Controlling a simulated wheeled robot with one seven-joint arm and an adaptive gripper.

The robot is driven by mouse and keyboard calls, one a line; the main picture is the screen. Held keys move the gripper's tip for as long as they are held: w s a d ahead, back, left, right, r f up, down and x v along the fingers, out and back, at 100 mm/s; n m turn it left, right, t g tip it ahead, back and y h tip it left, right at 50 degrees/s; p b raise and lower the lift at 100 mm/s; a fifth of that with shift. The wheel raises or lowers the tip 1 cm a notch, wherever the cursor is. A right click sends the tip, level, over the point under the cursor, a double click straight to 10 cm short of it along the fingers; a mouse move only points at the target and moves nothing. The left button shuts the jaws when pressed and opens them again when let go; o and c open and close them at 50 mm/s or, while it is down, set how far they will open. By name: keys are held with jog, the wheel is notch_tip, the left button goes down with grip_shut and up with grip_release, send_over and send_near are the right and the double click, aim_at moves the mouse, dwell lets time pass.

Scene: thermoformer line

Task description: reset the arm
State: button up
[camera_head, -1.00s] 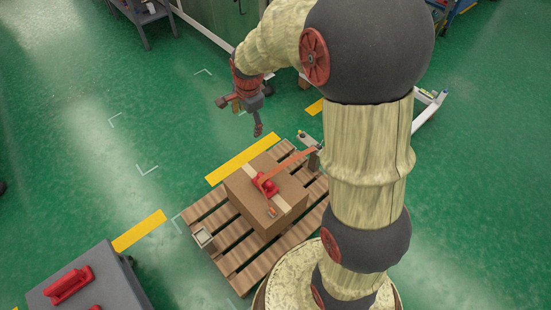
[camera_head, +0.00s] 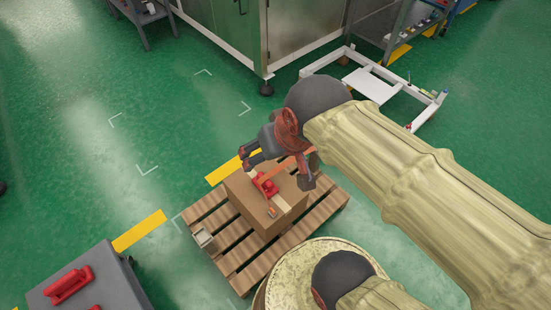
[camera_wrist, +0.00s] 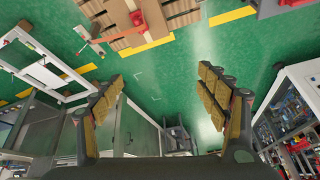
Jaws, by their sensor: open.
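My gripper (camera_wrist: 163,88) is open and empty in the wrist view, its two padded fingers spread wide with green floor between them. In the head view my arm is folded in from the right, and its dark end (camera_head: 251,157) is over the far side of the cardboard box (camera_head: 243,203). I cannot tell from that view how high it is above the box. The box sits on a wooden pallet (camera_head: 236,262), with a red tape dispenser (camera_head: 263,185) on top. My wrist partly hides the box's far right corner.
A grey cart (camera_head: 105,268) with a red-handled item (camera_head: 69,285) stands at lower left. A large metal cabinet (camera_head: 305,35) stands at the back, with a white floor frame (camera_head: 372,86) beside it.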

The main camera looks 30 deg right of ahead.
jog(key=shift+s+a+n, duration=0.15)
jog(key=shift+s+n, duration=0.65)
jog(key=shift+s, duration=0.4)
